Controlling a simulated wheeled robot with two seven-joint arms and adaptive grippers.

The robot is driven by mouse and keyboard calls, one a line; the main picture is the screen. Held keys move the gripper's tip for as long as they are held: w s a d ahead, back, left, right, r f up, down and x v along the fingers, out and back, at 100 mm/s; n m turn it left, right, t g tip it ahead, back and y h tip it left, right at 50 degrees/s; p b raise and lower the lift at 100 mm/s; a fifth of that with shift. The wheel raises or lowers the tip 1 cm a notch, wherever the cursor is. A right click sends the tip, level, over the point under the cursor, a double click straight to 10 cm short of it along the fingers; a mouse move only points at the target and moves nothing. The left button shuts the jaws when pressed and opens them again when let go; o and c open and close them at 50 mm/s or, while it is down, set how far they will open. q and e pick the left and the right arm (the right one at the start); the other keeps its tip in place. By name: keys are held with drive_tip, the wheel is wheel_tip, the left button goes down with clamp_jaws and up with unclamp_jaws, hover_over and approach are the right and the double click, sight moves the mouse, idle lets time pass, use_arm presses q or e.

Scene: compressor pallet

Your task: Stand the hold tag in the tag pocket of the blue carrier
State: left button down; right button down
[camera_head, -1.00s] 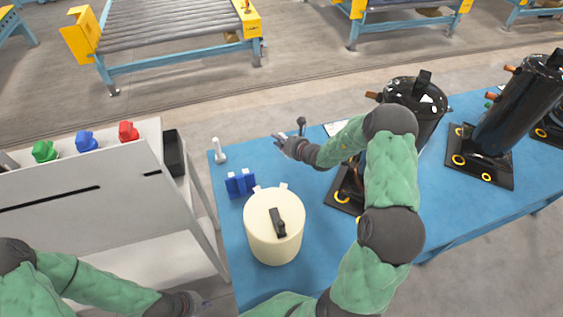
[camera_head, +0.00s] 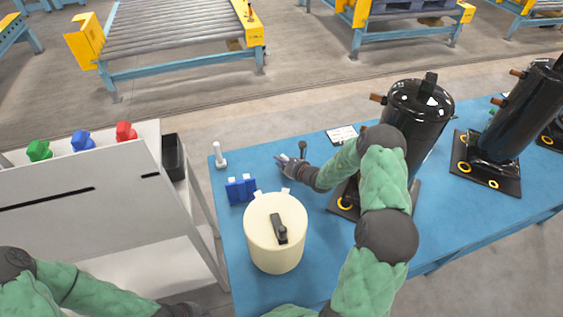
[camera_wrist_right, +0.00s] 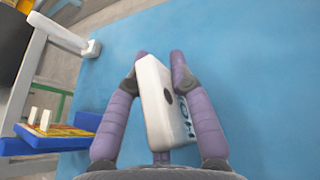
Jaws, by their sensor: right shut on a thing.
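The blue carrier (camera_head: 240,193) stands on the blue table behind the cream canister, with small white pieces at its top. In the right wrist view part of it (camera_wrist_right: 70,145) shows at the left, with a yellow-orange face and two white tabs. My right gripper (camera_head: 281,160) is to the right of the carrier and apart from it. In the right wrist view its purple fingers (camera_wrist_right: 160,62) are shut on the white hold tag (camera_wrist_right: 157,100), which has a dark hole and partly hidden lettering. The pocket is not clear. My left gripper (camera_head: 188,311) is at the bottom edge, its fingers unclear.
A cream canister (camera_head: 275,240) stands just in front of the carrier. A white post (camera_head: 219,157) is behind it. A black compressor (camera_head: 415,115) and a printed card (camera_head: 341,135) are to the right. A grey cabinet (camera_head: 80,205) is left of the table.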

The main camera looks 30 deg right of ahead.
drive_tip(key=shift+f, duration=0.1)
drive_tip(key=c, duration=1.5)
unclamp_jaws()
drive_tip(key=shift+f, duration=0.1)
drive_tip(key=o, duration=0.4)
